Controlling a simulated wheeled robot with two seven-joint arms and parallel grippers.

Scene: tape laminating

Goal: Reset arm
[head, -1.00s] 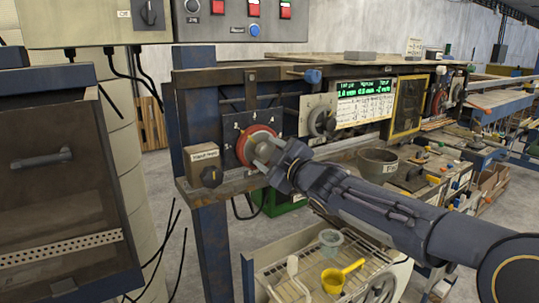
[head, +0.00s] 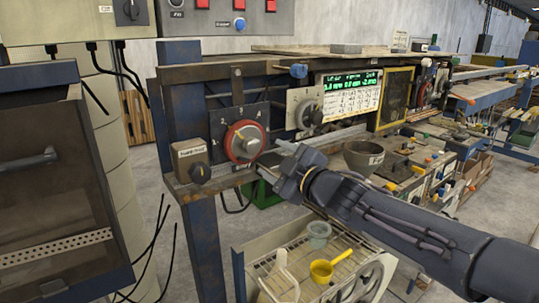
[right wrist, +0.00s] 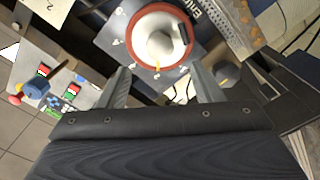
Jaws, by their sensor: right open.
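My right gripper (head: 277,166) is in front of the machine panel, just right of and below a round red-rimmed dial (head: 243,140). In the right wrist view the two fingers (right wrist: 160,88) are spread with nothing between them. The dial (right wrist: 158,36) shows there beyond the fingertips, with its pale central knob clear of them. My left gripper does not show in either view.
A box with a black knob (head: 199,172) sits left of the dial. A grey knob plate (head: 306,112) and a lit green-text display (head: 350,92) are to the right. Below stands a rack (head: 300,262) with a yellow scoop (head: 322,270). A metal bowl (head: 364,157) stands right of the gripper.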

